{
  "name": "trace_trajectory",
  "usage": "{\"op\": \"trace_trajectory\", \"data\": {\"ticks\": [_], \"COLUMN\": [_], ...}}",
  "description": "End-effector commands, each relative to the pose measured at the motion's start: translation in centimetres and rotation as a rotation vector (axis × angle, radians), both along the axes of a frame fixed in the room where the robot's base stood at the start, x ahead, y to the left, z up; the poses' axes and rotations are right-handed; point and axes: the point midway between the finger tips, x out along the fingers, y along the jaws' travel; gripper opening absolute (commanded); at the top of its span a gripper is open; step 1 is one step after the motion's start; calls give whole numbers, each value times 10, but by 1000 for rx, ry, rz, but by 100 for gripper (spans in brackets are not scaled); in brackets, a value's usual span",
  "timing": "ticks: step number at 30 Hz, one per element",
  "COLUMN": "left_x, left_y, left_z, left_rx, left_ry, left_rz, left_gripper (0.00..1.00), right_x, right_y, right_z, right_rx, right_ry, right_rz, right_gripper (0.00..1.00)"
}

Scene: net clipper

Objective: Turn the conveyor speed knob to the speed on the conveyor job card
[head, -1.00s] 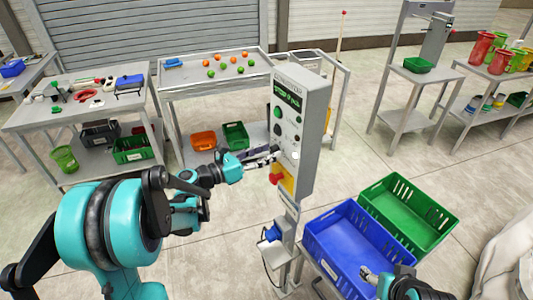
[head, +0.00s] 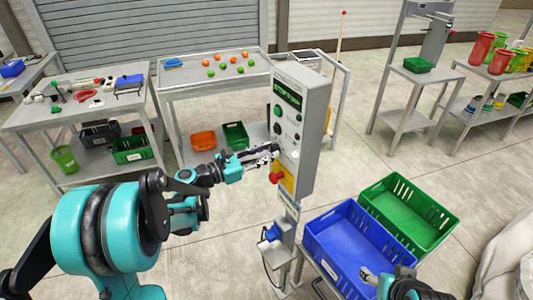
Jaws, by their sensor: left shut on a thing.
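The grey control box (head: 310,125) stands upright on a post at the centre of the head view. It has a lit green display (head: 287,94), a green button (head: 278,112), a black knob (head: 278,128) and a red button (head: 277,177) on a yellow plate. My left gripper (head: 275,150) is against the front of the box, below the black knob and above the red button. It is shut on a small control that its fingers hide, seemingly the speed knob. My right gripper (head: 367,273) is at the blue crate's near edge; its jaws are unclear. I cannot make out a job card.
A blue crate (head: 336,225) and a green crate (head: 440,217) stand right of the post. Behind, a table (head: 190,89) holds small orange and green balls. A workbench (head: 30,122) with tools is at the left. Open floor lies between them.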

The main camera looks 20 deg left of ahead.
Motion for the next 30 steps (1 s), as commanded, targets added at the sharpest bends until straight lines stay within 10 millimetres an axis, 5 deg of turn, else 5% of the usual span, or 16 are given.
{"op": "trace_trajectory", "data": {"ticks": [30], "left_x": [-1], "left_y": [-1], "left_z": [-1], "left_rx": [707], "left_ry": [-657], "left_rz": [-1], "left_gripper": [0], "right_x": [0], "right_y": [0], "right_z": [-15], "right_rx": [0], "right_ry": [0], "right_rz": [0], "right_gripper": [63]}}
